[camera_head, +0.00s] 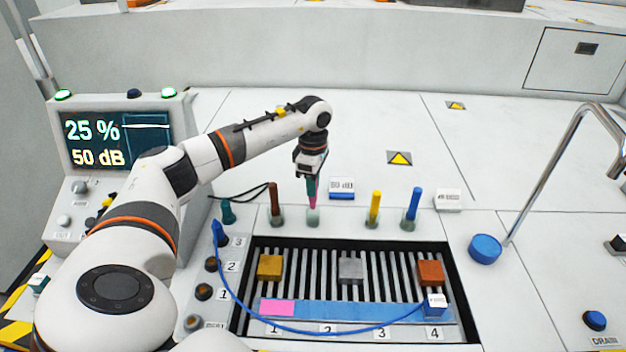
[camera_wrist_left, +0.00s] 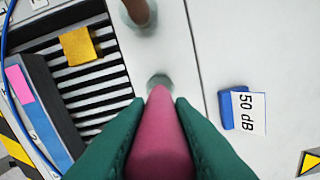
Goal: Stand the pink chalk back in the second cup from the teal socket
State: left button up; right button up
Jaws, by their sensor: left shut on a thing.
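My left gripper (camera_head: 312,182) points down, its teal fingers shut on the pink chalk (camera_head: 312,199). In the left wrist view the chalk (camera_wrist_left: 160,140) is between the fingers, its tip pointing at a small pale cup (camera_wrist_left: 160,80). In the head view this cup (camera_head: 313,217) is directly below the chalk, second from the teal socket (camera_head: 228,212). The chalk looks upright, with its lower end at or just above the cup's mouth; I cannot tell whether it is inside. My right gripper is not in view.
Brown chalk (camera_head: 275,198) stands in the cup to the left; yellow (camera_head: 375,205) and blue (camera_head: 413,203) chalks stand to the right. A slotted tray (camera_head: 330,268) with coloured blocks lies in front. A "50 dB" label block (camera_head: 342,188) stands behind. A metal rail (camera_head: 545,165) rises at right.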

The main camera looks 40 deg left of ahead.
pick_arm(q)
jog(key=shift+f+b, duration=0.95)
jog(key=shift+f, duration=0.9)
jog(key=o, duration=1)
jog(key=shift+c, duration=0.2)
notch_tip(320, 180, up, 12)
jog(key=shift+f, duration=0.1)
